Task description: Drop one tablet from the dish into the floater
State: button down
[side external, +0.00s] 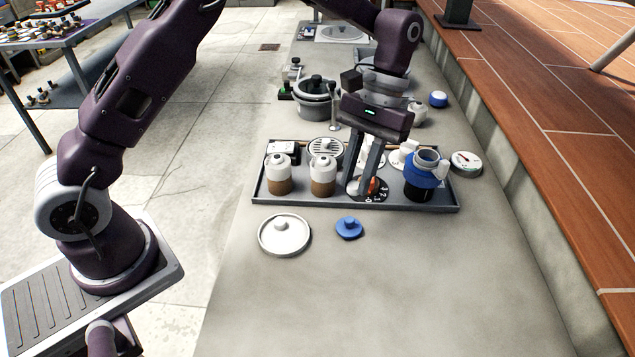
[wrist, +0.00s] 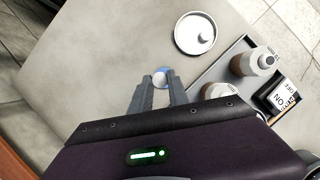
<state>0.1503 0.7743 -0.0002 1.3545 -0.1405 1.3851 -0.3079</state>
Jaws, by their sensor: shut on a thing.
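My gripper (side external: 369,174) points down over the right half of the grey tray, left of the floater. In the wrist view its fingers (wrist: 159,86) are shut on a small whitish piece, apparently a tablet (wrist: 158,81), at their tips. The tablet cannot be made out in the side view. The floater (side external: 421,178), with a blue collar, dark body and round grey-rimmed top, stands upright in the tray's right end, apart from the fingers. I cannot pick out a dish of tablets for certain; the arm hides part of the area behind it.
The tray (side external: 330,203) also holds two brown-and-white bottles (side external: 278,177) (side external: 322,178) and a black dial (side external: 374,194) by the fingers. A white round lid-like piece (side external: 270,240) and a blue cap (side external: 348,229) lie in front. A gauge (side external: 466,162) lies right. The near counter is clear.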

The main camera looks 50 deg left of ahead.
jog(key=w+d+n+t+h, duration=0.1)
jog(key=w+n+t, duration=0.2)
jog(key=w+n, duration=0.5)
jog(key=w+d+r+n+t+h, duration=0.1)
jog(key=w+n+t, duration=0.2)
jog(key=w+n, duration=0.6)
jog(key=shift+d+r+n+t+h, duration=0.3)
jog(key=shift+n+h, duration=0.1)
jog(key=shift+n, duration=1.9)
jog(key=shift+f, duration=0.35)
jog(key=c, duration=1.2)
grip_release()
jog(key=shift+r, duration=0.15)
